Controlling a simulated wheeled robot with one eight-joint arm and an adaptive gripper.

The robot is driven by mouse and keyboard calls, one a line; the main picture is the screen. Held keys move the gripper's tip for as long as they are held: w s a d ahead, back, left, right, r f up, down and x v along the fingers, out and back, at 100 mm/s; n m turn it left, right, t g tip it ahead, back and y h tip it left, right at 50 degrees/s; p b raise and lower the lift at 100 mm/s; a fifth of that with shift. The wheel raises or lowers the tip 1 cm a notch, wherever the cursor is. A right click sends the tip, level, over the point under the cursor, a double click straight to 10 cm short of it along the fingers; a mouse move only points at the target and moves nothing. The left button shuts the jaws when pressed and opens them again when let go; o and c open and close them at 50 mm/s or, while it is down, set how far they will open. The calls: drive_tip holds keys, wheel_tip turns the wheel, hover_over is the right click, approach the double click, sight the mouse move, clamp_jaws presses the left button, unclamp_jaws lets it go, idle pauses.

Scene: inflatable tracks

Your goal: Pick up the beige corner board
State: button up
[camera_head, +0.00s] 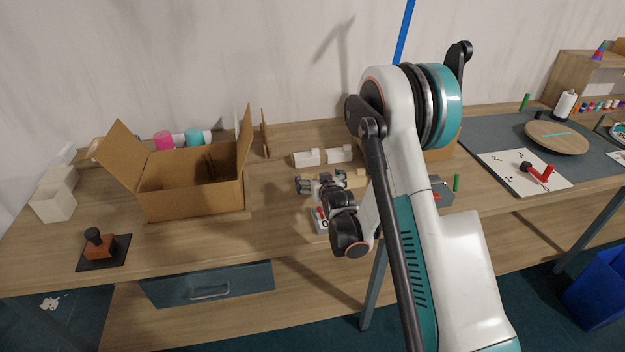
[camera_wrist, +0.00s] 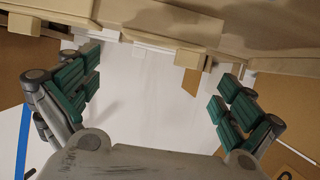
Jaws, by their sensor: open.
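A beige piece (camera_head: 355,178), which looks like the beige corner board, is on the table just right of my gripper (camera_head: 308,184) in the head view. My wrist partly hides the area around it. In the wrist view my gripper (camera_wrist: 156,92) is open, with its teal-padded fingers wide apart and nothing held between them. Pale beige parts (camera_wrist: 160,32) show beyond the fingers along the top of that view. I cannot tell there which one is the corner board.
An open cardboard box (camera_head: 195,190) stands to the left. White blocks (camera_head: 307,158) sit behind my gripper. A grey box (camera_head: 440,191) is right of my arm. A black-and-brown stamp-like object (camera_head: 100,243) is at the front left. The table's front middle is mostly clear.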

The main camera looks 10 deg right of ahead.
drive_tip(key=b+x, duration=0.1)
drive_tip(key=x, duration=0.4)
drive_tip(key=shift+w, duration=0.15)
drive_tip(key=shift+r, duration=0.1)
drive_tip(key=shift+c, duration=0.6)
drive_tip(key=c, duration=0.7)
